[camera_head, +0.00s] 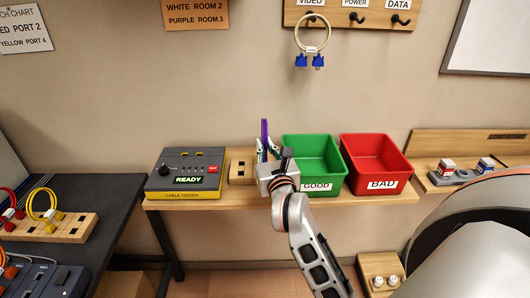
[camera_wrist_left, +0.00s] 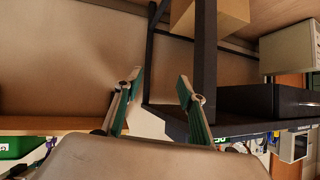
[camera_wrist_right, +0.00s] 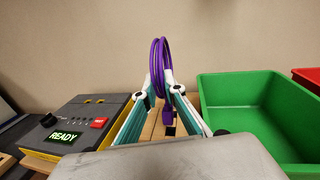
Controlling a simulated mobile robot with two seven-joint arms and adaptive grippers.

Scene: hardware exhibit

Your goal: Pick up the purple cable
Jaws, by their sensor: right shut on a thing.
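The purple cable (camera_wrist_right: 160,62) is a coiled loop standing upright between the fingertips of my right gripper (camera_wrist_right: 160,86), which is shut on it. A purple connector (camera_wrist_right: 168,114) hangs at its lower end, over or at the wooden block; I cannot tell if it touches. In the head view the purple cable (camera_head: 264,138) shows as a thin upright strip at my right gripper (camera_head: 267,152), just left of the green bin. My left gripper (camera_wrist_left: 158,92) is open and empty in the left wrist view, low beside the tables; the head view does not show it.
The cable tester (camera_head: 186,174) reading READY stands left of the wooden block (camera_head: 241,171). The green GOOD bin (camera_head: 315,158) and red BAD bin (camera_head: 378,158) stand to the right. A cable with blue plugs (camera_head: 311,61) hangs on the wall rack. A rack with yellow cables (camera_head: 45,225) is at left.

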